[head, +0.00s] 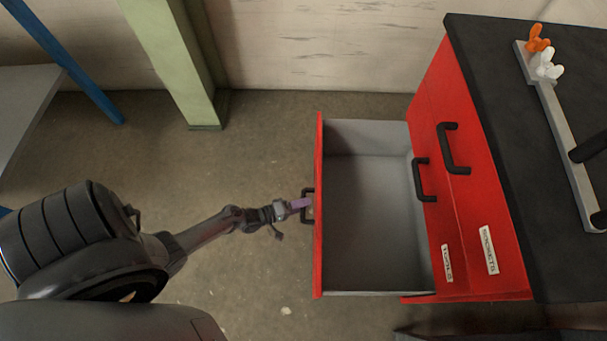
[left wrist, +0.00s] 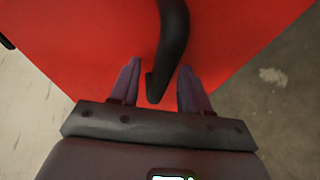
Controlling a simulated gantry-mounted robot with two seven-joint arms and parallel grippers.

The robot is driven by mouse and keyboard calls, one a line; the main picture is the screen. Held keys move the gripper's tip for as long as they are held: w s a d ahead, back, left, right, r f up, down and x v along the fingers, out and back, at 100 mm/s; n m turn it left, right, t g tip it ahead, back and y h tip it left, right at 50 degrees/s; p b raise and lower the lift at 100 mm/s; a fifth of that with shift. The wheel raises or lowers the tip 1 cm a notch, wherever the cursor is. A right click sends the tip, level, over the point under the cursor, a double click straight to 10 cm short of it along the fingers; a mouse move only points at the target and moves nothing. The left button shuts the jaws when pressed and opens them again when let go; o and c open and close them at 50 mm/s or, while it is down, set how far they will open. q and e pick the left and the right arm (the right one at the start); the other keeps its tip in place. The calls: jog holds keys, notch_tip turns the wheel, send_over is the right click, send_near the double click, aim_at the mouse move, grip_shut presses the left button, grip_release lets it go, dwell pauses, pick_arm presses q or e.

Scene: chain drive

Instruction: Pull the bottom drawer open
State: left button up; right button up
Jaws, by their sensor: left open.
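The bottom drawer (head: 365,200) of the red cabinet stands pulled out to the left, and its grey inside looks empty. Its dark handle (head: 307,205) is on the red front panel, and it also shows in the left wrist view (left wrist: 172,45). My left gripper (head: 301,204) is at this handle. In the left wrist view my left gripper's purple fingers (left wrist: 159,78) are open, one on each side of the handle, with gaps visible between them and the bar. My right gripper is not in view.
Two shut drawers with dark handles (head: 454,148) (head: 424,180) are above the open one. The black cabinet top (head: 500,110) carries a grey bar (head: 565,140) with orange and white parts (head: 538,38). A green post (head: 180,65) stands behind; the floor left of the drawer is clear.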

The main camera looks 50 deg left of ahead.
pick_arm(q)
jog(key=p+v, duration=0.3)
jog(key=v, duration=0.7)
jog(key=shift+r, duration=0.1)
